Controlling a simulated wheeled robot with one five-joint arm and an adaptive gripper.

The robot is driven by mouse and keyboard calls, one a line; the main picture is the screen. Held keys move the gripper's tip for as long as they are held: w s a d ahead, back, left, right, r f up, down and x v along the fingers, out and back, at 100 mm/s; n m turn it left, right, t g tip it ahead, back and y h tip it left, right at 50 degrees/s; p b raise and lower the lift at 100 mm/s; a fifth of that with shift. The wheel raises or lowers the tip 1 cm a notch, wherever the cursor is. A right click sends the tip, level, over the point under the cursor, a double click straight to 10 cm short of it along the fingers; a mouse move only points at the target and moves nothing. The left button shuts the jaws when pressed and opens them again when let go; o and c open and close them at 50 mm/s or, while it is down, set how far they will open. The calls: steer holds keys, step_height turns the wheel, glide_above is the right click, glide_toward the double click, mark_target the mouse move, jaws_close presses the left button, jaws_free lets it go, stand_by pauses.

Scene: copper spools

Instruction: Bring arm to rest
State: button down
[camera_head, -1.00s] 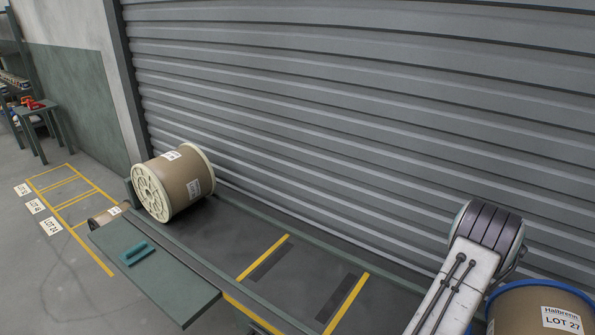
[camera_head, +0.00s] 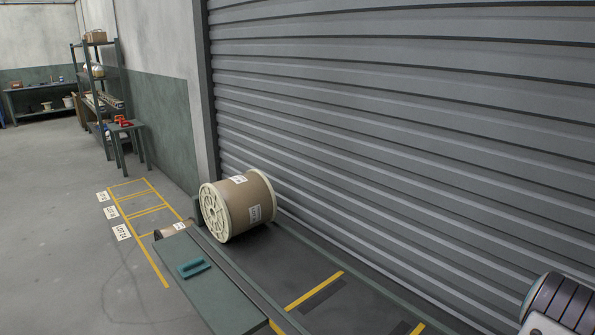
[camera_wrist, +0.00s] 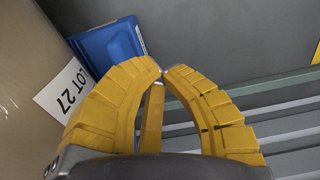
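In the head view, part of my arm (camera_head: 560,305) shows at the lower right corner, and the gripper is out of the picture.
A large spool with cream flanges (camera_head: 237,205) lies on its side on a dark platform (camera_head: 345,310) by the grey shutter (camera_head: 400,120). A blue object (camera_wrist: 108,50) is behind the fingers.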

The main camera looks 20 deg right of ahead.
step_height(320, 180, down, 10)
steer(key=b, duration=0.6)
steer(key=shift+r, duration=0.1)
steer(key=shift+s, duration=0.1)
steer(key=shift+s, duration=0.15)
stand_by(0.5)
steer(key=shift+w+a, duration=0.15)
steer(key=shift+w, duration=0.45)
steer(key=shift+w+a, duration=0.15)
steer(key=shift+w, duration=0.4)
step_height(320, 180, up, 12)
steer(key=p, duration=0.7)
